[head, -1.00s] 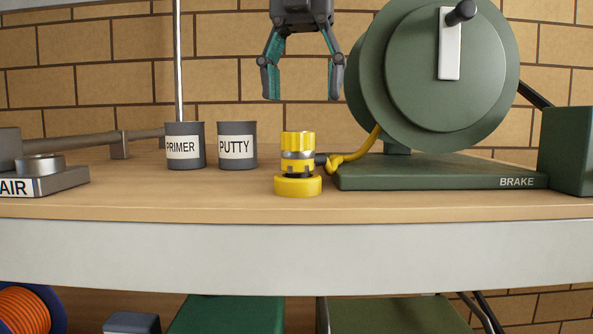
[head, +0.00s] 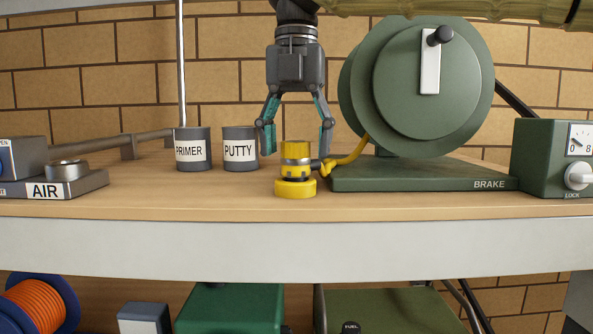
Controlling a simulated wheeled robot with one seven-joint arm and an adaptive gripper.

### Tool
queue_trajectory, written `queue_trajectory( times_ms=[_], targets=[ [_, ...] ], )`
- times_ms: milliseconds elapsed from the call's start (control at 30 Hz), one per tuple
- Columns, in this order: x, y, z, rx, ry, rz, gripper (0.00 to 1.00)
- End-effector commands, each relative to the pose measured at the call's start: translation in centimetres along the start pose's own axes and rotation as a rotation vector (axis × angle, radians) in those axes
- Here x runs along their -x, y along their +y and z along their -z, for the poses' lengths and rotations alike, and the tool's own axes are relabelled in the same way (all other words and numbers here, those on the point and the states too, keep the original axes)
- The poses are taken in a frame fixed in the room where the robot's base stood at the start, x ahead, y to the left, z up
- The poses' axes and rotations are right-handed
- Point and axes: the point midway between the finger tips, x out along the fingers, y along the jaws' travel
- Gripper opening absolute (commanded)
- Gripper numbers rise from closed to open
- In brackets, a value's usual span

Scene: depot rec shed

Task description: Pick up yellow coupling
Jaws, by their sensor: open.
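The yellow coupling (head: 295,173) stands upright on the wooden shelf (head: 130,203) in the head view. It has a yellow top, a grey band and a wider yellow base. A yellow hose runs from its right side toward the green reel. My gripper (head: 296,146) points straight down with its fingers spread to either side of the coupling's upper part in the picture. The fingers look to be level with the coupling's top. How far the gripper is in depth from the coupling cannot be told, and it holds nothing.
A green reel (head: 420,85) on a BRAKE base (head: 420,179) stands close right of the coupling. The PUTTY can (head: 240,149) and PRIMER can (head: 192,150) stand to the left. An AIR unit (head: 60,183) is far left, a dial box (head: 550,155) far right.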

Motion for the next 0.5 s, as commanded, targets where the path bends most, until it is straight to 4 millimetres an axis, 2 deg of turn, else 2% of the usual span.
queue_trajectory(
  times_ms=[100, 367, 500],
  targets=[
    [-0.46, 0.22, -0.91, -0.002, 0.008, 0.002, 0.65],
    [-0.54, 0.28, -1.13, -0.002, 0.009, 0.003, 0.17],
    [-0.47, 0.24, -0.89, -0.001, 0.009, 0.003, 0.18]
  ],
)
